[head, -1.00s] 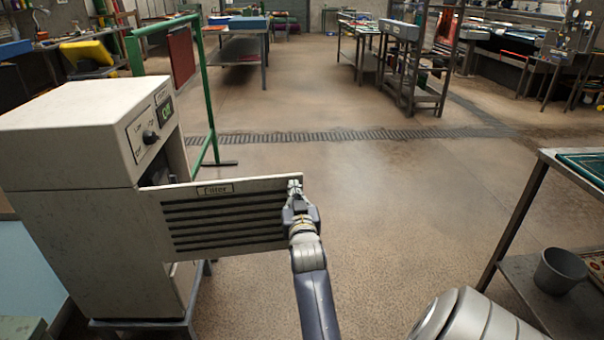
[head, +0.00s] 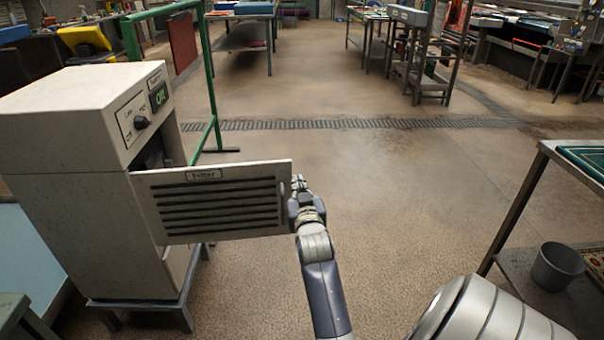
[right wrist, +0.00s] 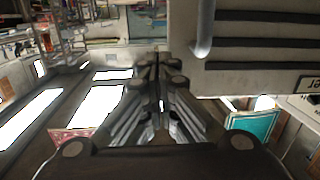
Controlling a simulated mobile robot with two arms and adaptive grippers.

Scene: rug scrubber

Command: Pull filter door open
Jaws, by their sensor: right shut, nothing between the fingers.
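The filter door (head: 220,234) is a pale panel with dark slots and a label. It stands swung wide open from the cream cabinet (head: 60,130), with a dark opening behind it. Its bar handle (head: 283,203) is near the free right edge. My right gripper (head: 299,183) is just right of that edge, shut and empty. In the right wrist view, the shut fingers (right wrist: 160,66) are beside the door (right wrist: 262,73), and the handle (right wrist: 203,30) is apart from them. My left gripper is not in view.
A green frame (head: 211,80) stands behind the cabinet. A metal table (head: 520,195) with a grey bucket (head: 557,267) on its lower shelf is at the right. The floor (head: 390,200) between is clear.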

